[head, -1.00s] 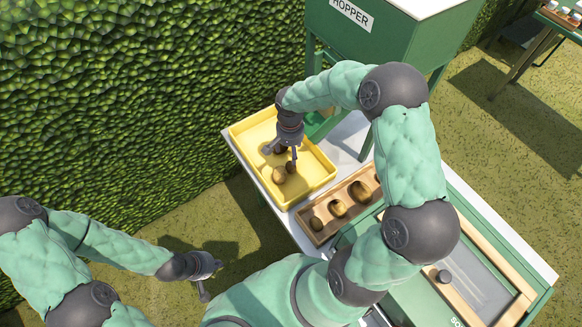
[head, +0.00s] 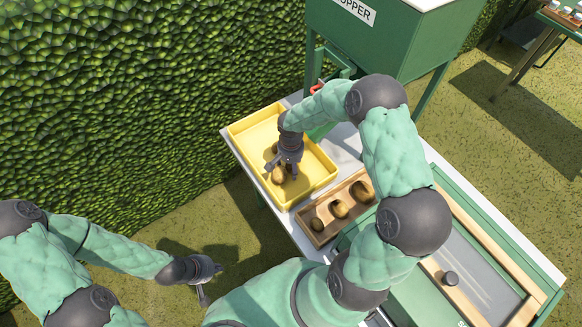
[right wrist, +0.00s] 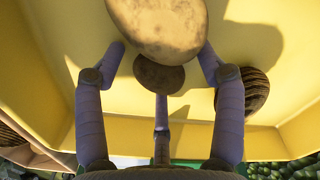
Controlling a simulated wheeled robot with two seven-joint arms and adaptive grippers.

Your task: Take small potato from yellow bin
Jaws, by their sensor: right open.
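The yellow bin (head: 318,166) stands on the table and holds a few brown potatoes. My right gripper (head: 285,171) is open and reaches down into it. In the right wrist view, a small round potato (right wrist: 158,75) lies between the spread fingers, near the tip of the third finger. A larger pale potato (right wrist: 158,27) lies just beyond it, partly cut off by the frame. A dark, striped potato (right wrist: 253,88) lies by the right finger. I cannot tell whether the fingers touch any potato. My left gripper (head: 203,281) hangs apart from the table; its finger opening is unclear.
A wooden tray (head: 313,239) with three potatoes sits beside the bin. A green hopper (head: 390,35) stands behind the table. A green-framed unit with a clear top (head: 480,283) is at the lower right. A hedge (head: 130,100) runs along the left.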

